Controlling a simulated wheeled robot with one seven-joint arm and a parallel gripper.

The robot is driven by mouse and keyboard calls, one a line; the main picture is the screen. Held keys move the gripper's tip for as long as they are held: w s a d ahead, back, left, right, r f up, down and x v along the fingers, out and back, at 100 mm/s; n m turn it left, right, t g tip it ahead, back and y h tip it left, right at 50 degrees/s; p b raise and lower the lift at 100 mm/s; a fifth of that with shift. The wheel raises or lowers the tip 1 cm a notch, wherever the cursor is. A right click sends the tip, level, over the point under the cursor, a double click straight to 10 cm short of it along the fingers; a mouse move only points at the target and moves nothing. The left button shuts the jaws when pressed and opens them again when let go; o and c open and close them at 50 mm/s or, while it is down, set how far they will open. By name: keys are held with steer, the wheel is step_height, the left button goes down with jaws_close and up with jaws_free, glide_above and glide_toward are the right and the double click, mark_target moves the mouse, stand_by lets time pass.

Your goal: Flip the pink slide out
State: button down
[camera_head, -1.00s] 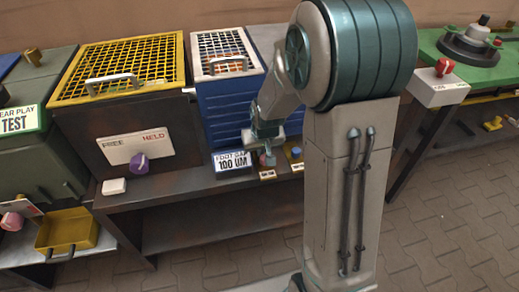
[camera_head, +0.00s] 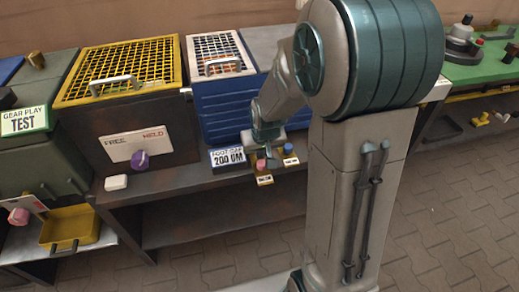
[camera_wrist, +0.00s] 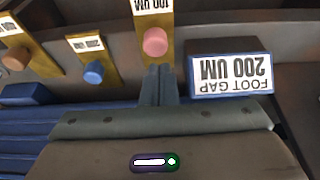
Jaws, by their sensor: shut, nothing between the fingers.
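The pink slide (camera_wrist: 155,42) is a yellow plate marked 100 UM with a round pink knob. In the head view its knob (camera_head: 261,164) is at the front edge of the bench, and its plate juts out past the blue-knobbed slide (camera_head: 288,149). My gripper (camera_wrist: 158,88) is shut and empty, with its fingertips just on the machine side of the pink knob; I cannot tell whether they touch it. In the head view my gripper (camera_head: 264,148) is low over the row of slides. The display (camera_head: 228,157) reads FOOT GAP 200 UM.
In the wrist view the blue-knobbed slide (camera_wrist: 93,71) and an orange-brown-knobbed slide (camera_wrist: 16,57) are to the left. The blue machine (camera_head: 222,108) stands behind. A dark box with a purple knob (camera_head: 140,161) is left of it. The floor in front is open.

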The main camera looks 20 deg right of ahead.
steer(key=v, duration=0.1)
steer(key=p+v, duration=0.1)
steer(key=v, duration=0.1)
steer(key=p+v, duration=0.1)
steer(key=shift+w+d+r, duration=0.15)
steer(key=shift+d+r, duration=0.2)
steer(key=shift+r, duration=0.05)
steer(key=shift+r+p, duration=0.6)
step_height(320, 180, up, 13)
steer(key=p, duration=0.7)
glide_above(264, 165)
steer(key=s, duration=0.6)
steer(key=s+r+g+p, duration=0.1)
steer(key=s+r+p, duration=0.6)
steer(key=s+r, duration=0.4)
steer(key=shift+s+a+r, duration=0.3)
steer(key=shift+a+r, duration=0.05)
steer(key=shift+a, duration=0.05)
steer(key=shift+a, duration=0.1)
